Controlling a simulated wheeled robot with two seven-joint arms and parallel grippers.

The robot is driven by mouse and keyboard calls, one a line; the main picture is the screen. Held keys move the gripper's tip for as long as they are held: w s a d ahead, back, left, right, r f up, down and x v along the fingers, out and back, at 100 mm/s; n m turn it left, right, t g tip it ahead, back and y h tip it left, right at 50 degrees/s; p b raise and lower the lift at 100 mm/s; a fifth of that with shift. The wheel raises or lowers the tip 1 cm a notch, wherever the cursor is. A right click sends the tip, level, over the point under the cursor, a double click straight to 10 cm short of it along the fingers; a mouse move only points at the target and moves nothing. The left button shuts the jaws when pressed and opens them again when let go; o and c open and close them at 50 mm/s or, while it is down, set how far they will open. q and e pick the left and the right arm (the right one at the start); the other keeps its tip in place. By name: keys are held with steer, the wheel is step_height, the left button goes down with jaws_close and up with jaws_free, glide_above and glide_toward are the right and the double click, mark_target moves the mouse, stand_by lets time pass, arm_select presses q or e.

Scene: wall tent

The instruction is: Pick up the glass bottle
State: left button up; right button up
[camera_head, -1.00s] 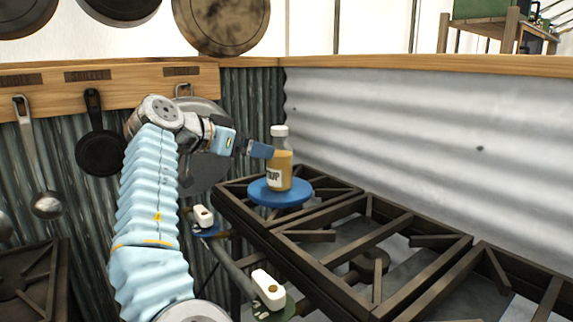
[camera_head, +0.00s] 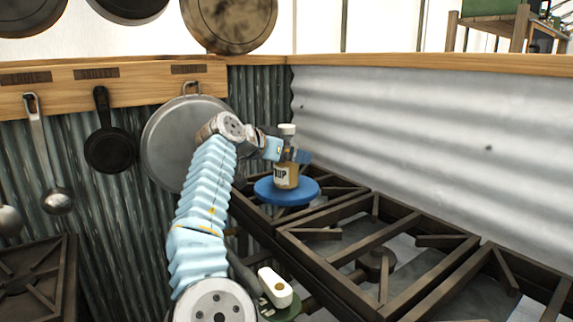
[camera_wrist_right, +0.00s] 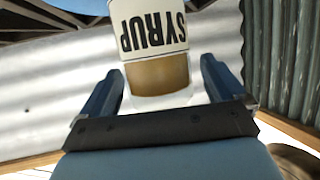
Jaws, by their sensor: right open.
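The glass bottle (camera_head: 286,178) stands upright on a round blue disc (camera_head: 306,195) on the stove grate. It has a pale cap, amber contents and a white label. My right gripper (camera_head: 296,156) is open at the bottle's upper part, and its blue fingers hide some of the glass. In the right wrist view the bottle (camera_wrist_right: 157,74) appears upside down with the word SYRUP on its label. There it sits between the two spread fingers of the gripper (camera_wrist_right: 163,84). Whether either finger touches the glass cannot be told. My left gripper is out of view.
Dark stove grates (camera_head: 362,250) extend toward the right front. A corrugated metal wall (camera_head: 420,125) stands close behind the bottle. Pans and a ladle (camera_head: 58,200) hang at the left, with a large round lid (camera_head: 165,150) behind my arm.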

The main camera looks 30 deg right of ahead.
steer(key=c, duration=1.4)
steer(key=shift+c, duration=0.2)
steer(key=shift+r, duration=0.1)
